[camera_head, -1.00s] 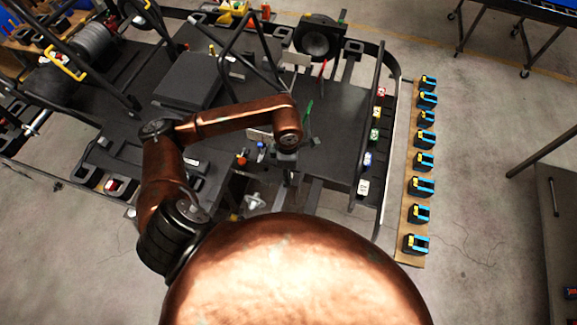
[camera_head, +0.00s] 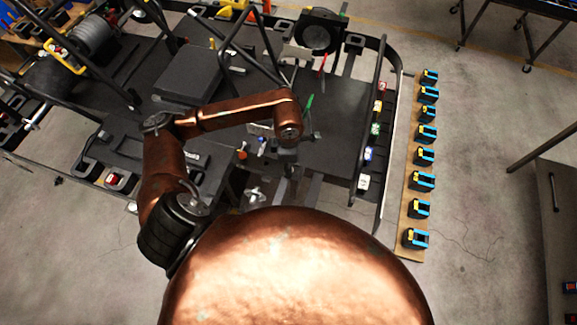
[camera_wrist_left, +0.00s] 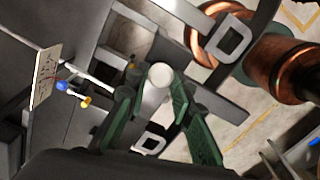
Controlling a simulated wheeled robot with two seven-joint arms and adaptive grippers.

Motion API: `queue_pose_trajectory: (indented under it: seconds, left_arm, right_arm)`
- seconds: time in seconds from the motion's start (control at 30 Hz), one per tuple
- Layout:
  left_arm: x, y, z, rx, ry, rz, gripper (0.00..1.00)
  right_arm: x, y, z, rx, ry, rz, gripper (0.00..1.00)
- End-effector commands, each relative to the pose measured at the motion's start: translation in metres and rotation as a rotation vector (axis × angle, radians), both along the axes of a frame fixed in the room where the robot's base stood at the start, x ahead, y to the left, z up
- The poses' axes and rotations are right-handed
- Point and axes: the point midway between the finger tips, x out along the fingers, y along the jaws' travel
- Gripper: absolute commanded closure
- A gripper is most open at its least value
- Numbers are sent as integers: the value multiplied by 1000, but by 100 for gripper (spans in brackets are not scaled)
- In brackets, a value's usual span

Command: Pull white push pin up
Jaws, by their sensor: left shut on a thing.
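The white push pin (camera_wrist_left: 160,75) shows in the left wrist view as a round white head between the green fingers of my left gripper (camera_wrist_left: 153,100). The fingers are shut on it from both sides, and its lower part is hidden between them. In the head view my left arm reaches over the dark kart (camera_head: 340,125); its copper end hides most of the gripper, and I cannot make out the pin there.
Near the gripper are a blue-headed pin (camera_wrist_left: 62,86), a yellow-tipped pin (camera_wrist_left: 85,101) and a small written card (camera_wrist_left: 45,75). A green lever (camera_head: 309,103) and a red lever (camera_head: 323,63) stand on the kart. A board with several blue-black devices (camera_head: 422,181) lies to the right.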

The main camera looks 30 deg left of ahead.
Motion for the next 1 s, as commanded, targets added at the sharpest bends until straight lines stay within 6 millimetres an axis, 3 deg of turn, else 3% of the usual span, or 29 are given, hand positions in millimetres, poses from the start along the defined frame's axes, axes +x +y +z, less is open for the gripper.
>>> queue_pose_trajectory:
  seconds: [0.67, 0.7, 1.0]
  left_arm:
    - [1, 0, 11, -1, -3, 1, 100]
    - [1, 0, 12, -1, -2, 1, 78]
    - [0, 0, 11, -1, 0, 1, 58]
  right_arm:
    - [3, -5, 3, -5, -4, 2, 58]
    - [3, -4, 3, -5, -4, 2, 58]
    - [3, -1, 3, -1, -4, 1, 58]
